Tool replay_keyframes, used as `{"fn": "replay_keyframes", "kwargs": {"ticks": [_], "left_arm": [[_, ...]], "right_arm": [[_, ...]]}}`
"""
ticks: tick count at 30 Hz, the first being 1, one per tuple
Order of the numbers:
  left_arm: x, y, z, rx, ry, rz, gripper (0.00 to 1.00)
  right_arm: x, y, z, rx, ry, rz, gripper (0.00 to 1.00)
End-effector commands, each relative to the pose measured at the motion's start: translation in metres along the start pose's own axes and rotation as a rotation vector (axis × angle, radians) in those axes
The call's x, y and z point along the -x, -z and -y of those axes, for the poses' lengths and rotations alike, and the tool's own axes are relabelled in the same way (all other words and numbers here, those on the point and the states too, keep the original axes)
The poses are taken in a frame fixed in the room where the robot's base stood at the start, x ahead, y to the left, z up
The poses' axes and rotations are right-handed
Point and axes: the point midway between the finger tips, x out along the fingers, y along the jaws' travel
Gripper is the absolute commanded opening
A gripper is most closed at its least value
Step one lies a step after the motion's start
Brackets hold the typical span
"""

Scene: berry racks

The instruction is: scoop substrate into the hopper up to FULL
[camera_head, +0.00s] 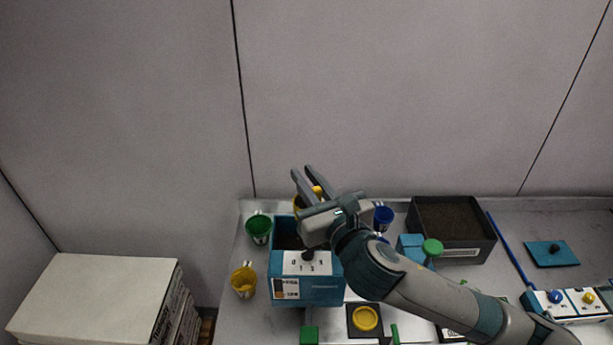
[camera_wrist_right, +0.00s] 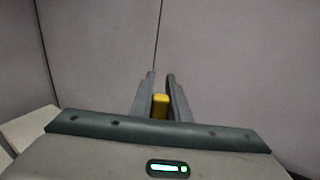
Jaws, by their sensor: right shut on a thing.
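The blue hopper (camera_head: 320,292) stands at the front left of the table, with a white panel on its front and a dark open top. My right gripper (camera_head: 302,171) is above and behind the hopper, its fingers pointing up toward the wall. It is shut on a yellow scoop (camera_head: 317,190), whose yellow part also shows between the fingers in the right wrist view (camera_wrist_right: 160,105). The arm hides much of the scoop, so I cannot tell what is in it. A black tray (camera_head: 468,254) of dark brown substrate (camera_head: 448,217) stands at the back right. My left gripper is out of view.
A green cup (camera_head: 258,228) and a yellow cup (camera_head: 243,281) stand left of the hopper; a blue cup (camera_head: 383,217) stands right of it. A blue stick (camera_head: 511,250), a blue plate (camera_head: 551,256) and a button box (camera_head: 571,304) lie at the right.

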Motion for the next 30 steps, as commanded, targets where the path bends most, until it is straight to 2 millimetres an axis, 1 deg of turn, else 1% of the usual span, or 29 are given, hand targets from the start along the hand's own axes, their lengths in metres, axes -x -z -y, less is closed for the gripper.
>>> {"fn": "replay_keyframes", "kwargs": {"ticks": [5, 10, 14, 17, 23, 30], "left_arm": [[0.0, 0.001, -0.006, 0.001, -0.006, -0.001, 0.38], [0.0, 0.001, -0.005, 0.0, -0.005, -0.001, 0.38], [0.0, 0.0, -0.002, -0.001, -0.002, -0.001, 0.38], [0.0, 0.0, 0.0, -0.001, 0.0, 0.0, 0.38], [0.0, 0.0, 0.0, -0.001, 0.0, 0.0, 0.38], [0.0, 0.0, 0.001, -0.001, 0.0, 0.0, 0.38]], "right_arm": [[0.0, 0.0, 0.0, -0.002, 0.0, 0.001, 0.0], [0.0, 0.002, 0.003, -0.037, 0.0, 0.0, 0.0], [0.0, 0.005, 0.008, -0.109, 0.001, -0.001, 0.0], [0.0, 0.008, 0.014, -0.193, 0.001, -0.002, 0.0], [0.0, 0.017, 0.03, -0.418, 0.002, -0.002, 0.0], [0.0, 0.035, 0.047, -0.692, 0.003, -0.002, 0.0]]}}
